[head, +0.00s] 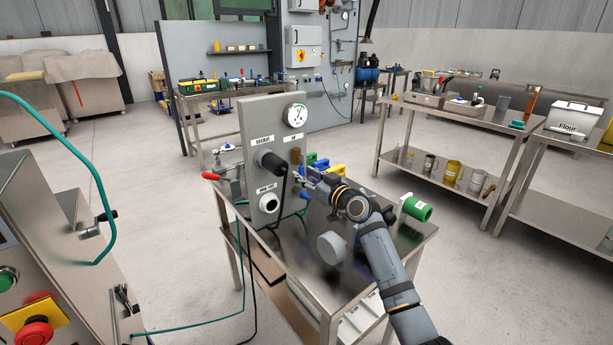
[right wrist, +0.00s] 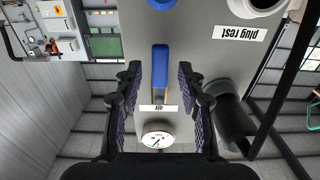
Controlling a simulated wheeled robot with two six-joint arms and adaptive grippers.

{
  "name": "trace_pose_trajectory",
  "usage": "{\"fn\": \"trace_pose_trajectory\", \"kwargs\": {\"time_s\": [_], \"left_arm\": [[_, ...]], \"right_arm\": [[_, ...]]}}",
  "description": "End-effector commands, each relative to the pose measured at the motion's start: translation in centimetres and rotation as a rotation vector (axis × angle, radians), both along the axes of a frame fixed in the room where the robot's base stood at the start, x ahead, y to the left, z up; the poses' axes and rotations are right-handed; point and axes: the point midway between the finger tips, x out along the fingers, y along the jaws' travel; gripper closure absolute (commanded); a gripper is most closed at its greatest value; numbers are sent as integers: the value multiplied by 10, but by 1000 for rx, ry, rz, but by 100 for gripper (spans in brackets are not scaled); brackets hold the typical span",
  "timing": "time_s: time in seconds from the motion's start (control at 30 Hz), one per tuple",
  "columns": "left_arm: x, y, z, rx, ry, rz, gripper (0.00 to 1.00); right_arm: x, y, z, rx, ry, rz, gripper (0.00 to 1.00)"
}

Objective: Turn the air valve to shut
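The air valve shows in the right wrist view as a long blue lever (right wrist: 160,68), in line with the "air" label (right wrist: 158,108) on the grey panel (right wrist: 205,65). The wrist picture is upside down. My right gripper (right wrist: 160,85) is open, with one dark ridged finger on each side of the lever and a gap on both sides. In the head view my right gripper (head: 308,181) is close to the panel (head: 256,110), below the gauge (head: 296,115); it largely hides the lever there. My left gripper is not in view.
A black plug (head: 270,162) sticks out of the panel's socket, beside my right gripper. A round plug rest (head: 268,203) is below it. Hoses hang at the left.

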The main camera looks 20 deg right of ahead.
Motion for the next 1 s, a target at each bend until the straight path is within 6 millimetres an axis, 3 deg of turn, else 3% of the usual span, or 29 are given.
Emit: {"fn": "trace_pose_trajectory", "kwargs": {"time_s": [0.17, 0.47, 1.0], "left_arm": [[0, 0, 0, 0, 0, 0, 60], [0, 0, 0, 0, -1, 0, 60], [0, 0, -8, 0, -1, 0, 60]], "right_arm": [[0, 0, 0, 0, 0, 0, 60], [0, 0, 0, 0, 0, -1, 100], [0, -2, -3, -23, -8, -1, 100]]}}
